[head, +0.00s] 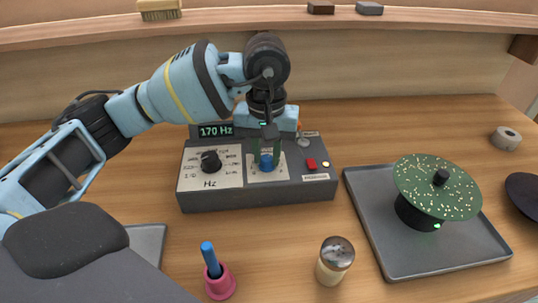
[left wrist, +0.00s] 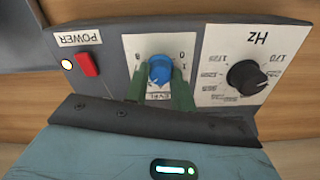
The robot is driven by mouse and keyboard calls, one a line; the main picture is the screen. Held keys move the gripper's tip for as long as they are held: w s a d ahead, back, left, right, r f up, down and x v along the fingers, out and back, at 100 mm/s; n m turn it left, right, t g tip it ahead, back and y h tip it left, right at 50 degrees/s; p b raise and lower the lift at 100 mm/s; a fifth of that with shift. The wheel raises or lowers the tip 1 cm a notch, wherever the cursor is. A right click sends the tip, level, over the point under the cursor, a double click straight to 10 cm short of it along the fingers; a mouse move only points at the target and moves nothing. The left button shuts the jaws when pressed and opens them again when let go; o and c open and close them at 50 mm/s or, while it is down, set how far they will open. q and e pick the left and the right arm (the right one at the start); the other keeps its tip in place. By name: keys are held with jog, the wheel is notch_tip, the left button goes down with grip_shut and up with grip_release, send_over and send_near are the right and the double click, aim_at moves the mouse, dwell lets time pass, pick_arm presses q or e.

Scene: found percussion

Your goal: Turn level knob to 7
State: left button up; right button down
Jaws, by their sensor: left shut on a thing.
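The blue level knob (head: 266,161) sits in the middle of the grey control box on a white scale plate. My left gripper (head: 266,153) reaches down from above, with its green fingers on either side of the knob, shut on it. In the left wrist view the blue knob (left wrist: 159,70) shows between the green fingertips (left wrist: 162,86). Part of its scale is hidden by the fingers, and I cannot read the knob's setting. My right gripper is not in view.
The box (head: 258,196) also has a black Hz knob (head: 211,161), a red power switch (head: 311,164) and a display (head: 216,131) reading 170 Hz. A tray (head: 430,262) with a speckled green disc (head: 437,190) is at right. A jar (head: 334,261) and pink holder (head: 219,283) stand in front.

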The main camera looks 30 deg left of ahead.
pick_arm(q)
jog(key=m+b, duration=0.1)
jog(key=m, duration=0.1)
jog(key=shift+f+m, duration=0.1)
jog(key=shift+m, duration=0.3)
jog(key=shift+m+b, duration=0.6)
jog(key=shift+m, duration=0.2)
jog(key=shift+m+b, duration=0.45)
jog(key=shift+m, duration=0.95)
jog(key=o, duration=1)
jog(key=shift+r, duration=0.2)
